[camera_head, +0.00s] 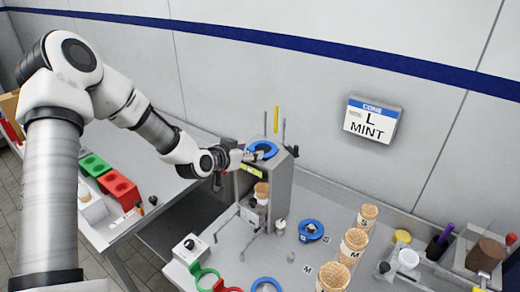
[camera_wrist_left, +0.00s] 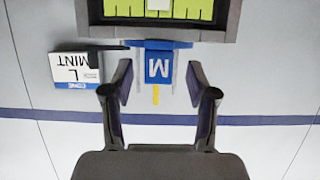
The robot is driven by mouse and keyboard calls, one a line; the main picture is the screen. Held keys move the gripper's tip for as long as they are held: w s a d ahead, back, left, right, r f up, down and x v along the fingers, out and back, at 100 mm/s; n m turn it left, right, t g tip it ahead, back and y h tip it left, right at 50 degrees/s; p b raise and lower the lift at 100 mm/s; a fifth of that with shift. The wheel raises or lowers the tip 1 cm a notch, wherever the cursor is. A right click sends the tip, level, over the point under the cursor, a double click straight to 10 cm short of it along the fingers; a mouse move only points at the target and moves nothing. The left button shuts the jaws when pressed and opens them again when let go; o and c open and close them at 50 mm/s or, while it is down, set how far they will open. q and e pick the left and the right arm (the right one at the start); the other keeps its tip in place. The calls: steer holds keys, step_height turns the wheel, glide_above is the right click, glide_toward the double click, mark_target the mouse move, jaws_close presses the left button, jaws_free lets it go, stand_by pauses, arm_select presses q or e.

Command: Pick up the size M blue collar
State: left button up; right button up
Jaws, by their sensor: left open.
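A blue collar (camera_head: 262,149) sits on top of the grey dispenser stand (camera_head: 280,185). In the left wrist view its blue tab (camera_wrist_left: 158,60) bears a white letter M, seen upside down. My left gripper (camera_head: 248,157) is at the near left side of this collar. In the left wrist view the gripper (camera_wrist_left: 160,78) is open, with a finger on each side of the tab and gaps between. The head view is too small to show contact. Another blue collar (camera_head: 311,230) lies on the table, and a third (camera_head: 266,285) is cut by the bottom edge. My right gripper is not in view.
Several waffle cones (camera_head: 354,245) stand right of the stand. Green (camera_head: 204,276) and red rings are at the front. A sign (camera_head: 371,120) reading L MINT hangs on the wall. Green and red blocks (camera_head: 119,189) lie on the left table. Cups and a tray are at right.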

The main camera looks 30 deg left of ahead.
arm_select(q)
steer(key=shift+x, duration=1.1)
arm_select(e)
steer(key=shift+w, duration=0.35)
arm_select(q)
steer(key=shift+s+r, duration=0.15)
steer(key=shift+s, duration=0.1)
steer(key=shift+s+r, duration=0.15)
steer(key=shift+s, duration=0.15)
steer(key=shift+c, duration=1.4)
steer(key=shift+s+r, duration=0.1)
steer(key=shift+s, duration=0.05)
steer(key=c, duration=0.5)
jaws_close()
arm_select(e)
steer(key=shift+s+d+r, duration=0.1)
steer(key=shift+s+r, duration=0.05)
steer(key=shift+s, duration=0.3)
arm_select(q)
steer(key=shift+r, duration=0.1)
